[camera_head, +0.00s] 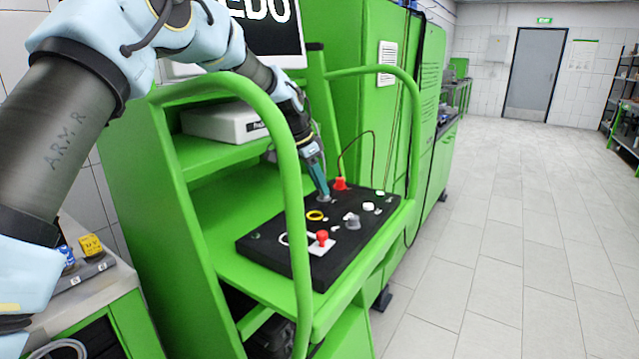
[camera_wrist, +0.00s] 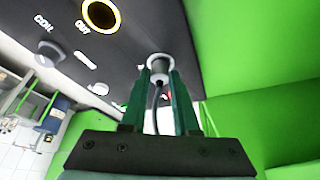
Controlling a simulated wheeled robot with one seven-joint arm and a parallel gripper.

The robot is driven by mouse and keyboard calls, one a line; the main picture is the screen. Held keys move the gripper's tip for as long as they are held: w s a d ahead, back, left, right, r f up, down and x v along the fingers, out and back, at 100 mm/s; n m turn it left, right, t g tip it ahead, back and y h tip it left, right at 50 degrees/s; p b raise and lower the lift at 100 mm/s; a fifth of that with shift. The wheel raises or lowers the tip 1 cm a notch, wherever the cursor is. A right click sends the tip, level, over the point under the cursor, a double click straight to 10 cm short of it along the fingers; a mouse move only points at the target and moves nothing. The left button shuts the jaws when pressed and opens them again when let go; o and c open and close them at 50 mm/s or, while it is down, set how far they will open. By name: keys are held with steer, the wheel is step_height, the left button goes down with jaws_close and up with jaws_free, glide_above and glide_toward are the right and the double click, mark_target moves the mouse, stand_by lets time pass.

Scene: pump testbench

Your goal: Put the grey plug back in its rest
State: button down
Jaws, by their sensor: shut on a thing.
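My gripper (camera_wrist: 160,78) points at the black panel and is shut on the grey plug (camera_wrist: 160,63). The plug's pale round end shows between the fingertips, with a dark cable running back between the fingers. In the head view my gripper (camera_head: 325,198) is low over the far part of the black panel (camera_head: 285,262), just left of the red plug. The grey plug is mostly hidden there by the fingers. Whether it touches the panel or sits in a rest, I cannot tell.
The red plug (camera_head: 340,184) with a cable stands close beside my gripper. A yellow ring (camera_head: 315,215), a grey knob (camera_head: 351,220) and a red knob (camera_head: 322,238) are nearer on the panel. A green curved rail (camera_head: 290,175) stands in front on the left.

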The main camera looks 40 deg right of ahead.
steer(key=c, duration=0.6)
jaws_free()
steer(key=shift+o, duration=0.4)
steer(key=o, duration=0.3)
steer(key=shift+o, duration=0.2)
steer(key=shift+r, duration=0.1)
step_height(320, 180, up, 8)
steer(key=p, duration=0.5)
steer(key=shift+f, duration=0.2)
stand_by(0.8)
